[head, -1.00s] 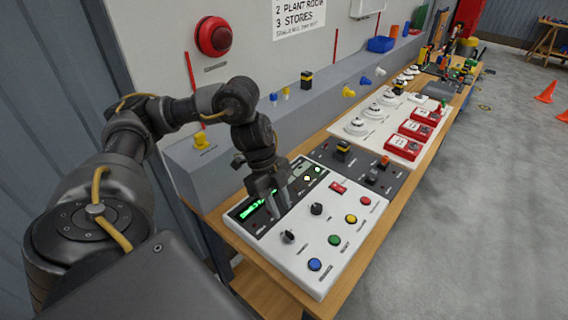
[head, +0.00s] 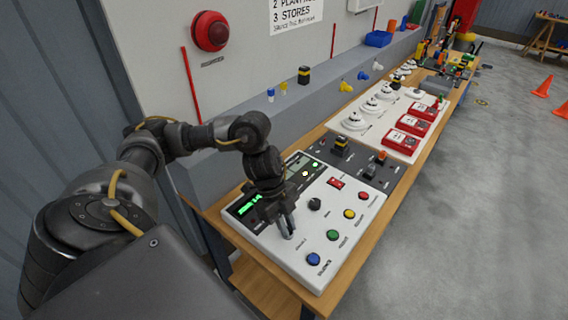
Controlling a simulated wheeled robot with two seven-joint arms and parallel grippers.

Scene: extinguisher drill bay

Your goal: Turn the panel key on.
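The white control panel (head: 300,254) lies on the bench, with a black display strip lit green. My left gripper (head: 289,236) points down over its left part, with the fingertips low at the spot of one black rotary control. That control, which may be the key, is almost wholly hidden by the fingers, so I cannot tell if they touch or hold it. The finger gap is too small to judge. A second black knob (head: 314,204) shows just to the right of the gripper. My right gripper is not in view.
Blue (head: 313,259), green (head: 333,235), yellow (head: 349,214) and red (head: 363,195) buttons line the panel's right side. A red rocker switch (head: 336,183) sits behind the knob. A dark grey plate (head: 370,169) with small switches lies beyond. The grey ledge (head: 225,156) borders the bench's left side.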

